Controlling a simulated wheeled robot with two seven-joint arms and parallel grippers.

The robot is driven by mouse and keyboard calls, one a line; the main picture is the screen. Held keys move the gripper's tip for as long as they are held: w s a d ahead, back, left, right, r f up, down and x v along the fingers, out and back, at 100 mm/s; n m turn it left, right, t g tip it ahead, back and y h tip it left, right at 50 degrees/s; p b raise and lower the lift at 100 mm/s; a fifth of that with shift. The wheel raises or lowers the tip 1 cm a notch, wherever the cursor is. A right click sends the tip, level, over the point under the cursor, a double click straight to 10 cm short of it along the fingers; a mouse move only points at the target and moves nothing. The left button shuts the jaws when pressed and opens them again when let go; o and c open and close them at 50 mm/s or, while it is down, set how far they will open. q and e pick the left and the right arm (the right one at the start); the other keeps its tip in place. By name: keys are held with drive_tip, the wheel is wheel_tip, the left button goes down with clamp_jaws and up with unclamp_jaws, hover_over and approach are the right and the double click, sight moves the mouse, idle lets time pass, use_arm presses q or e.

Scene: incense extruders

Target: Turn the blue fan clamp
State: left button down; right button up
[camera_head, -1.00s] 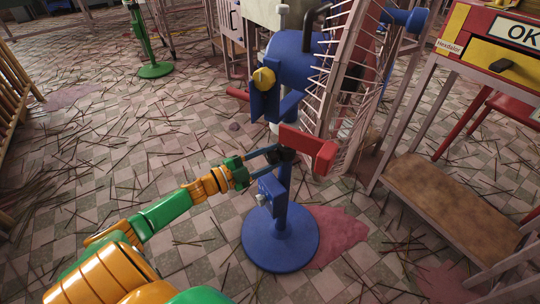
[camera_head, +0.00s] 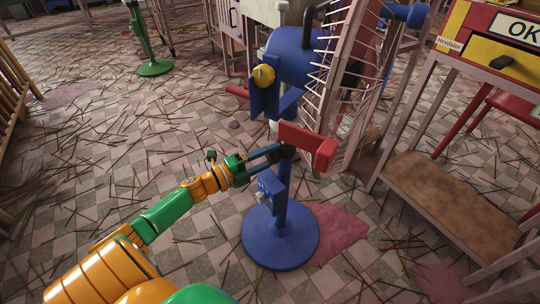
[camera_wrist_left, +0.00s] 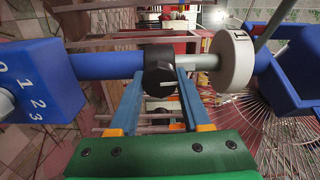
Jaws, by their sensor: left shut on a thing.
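The blue fan (camera_head: 292,58) stands on a blue pole with a round blue base (camera_head: 280,238). Its clamp shows in the left wrist view as a black knob (camera_wrist_left: 159,72) with a pale line, on the joint between the blue pole and a thinner grey rod. My left gripper (camera_head: 287,153) reaches the pole from the left, below the fan head. In the left wrist view its two blue fingers (camera_wrist_left: 160,82) lie on either side of the knob, shut on it. My right gripper is out of view.
A red block (camera_head: 312,147) juts out beside the clamp. A white ring marked 1 (camera_wrist_left: 232,60) and a blue box numbered 0 to 3 (camera_wrist_left: 38,82) flank the knob. Thin sticks litter the tiled floor.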

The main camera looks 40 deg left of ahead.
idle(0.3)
use_arm(q)
drive_tip(key=shift+c, duration=1.8)
unclamp_jaws()
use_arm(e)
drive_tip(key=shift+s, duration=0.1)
use_arm(q)
drive_tip(key=shift+s+a, duration=0.1)
drive_tip(key=shift+s, duration=0.15)
drive_tip(key=p+v, duration=0.2)
drive_tip(key=v, duration=0.4)
drive_tip(key=shift+s, duration=0.3)
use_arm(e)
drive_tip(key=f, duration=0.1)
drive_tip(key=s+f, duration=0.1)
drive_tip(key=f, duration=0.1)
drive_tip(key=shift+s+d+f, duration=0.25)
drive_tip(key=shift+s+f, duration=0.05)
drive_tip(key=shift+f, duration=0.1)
use_arm(q)
drive_tip(key=shift+a+f, duration=0.1)
drive_tip(key=shift+f, duration=0.05)
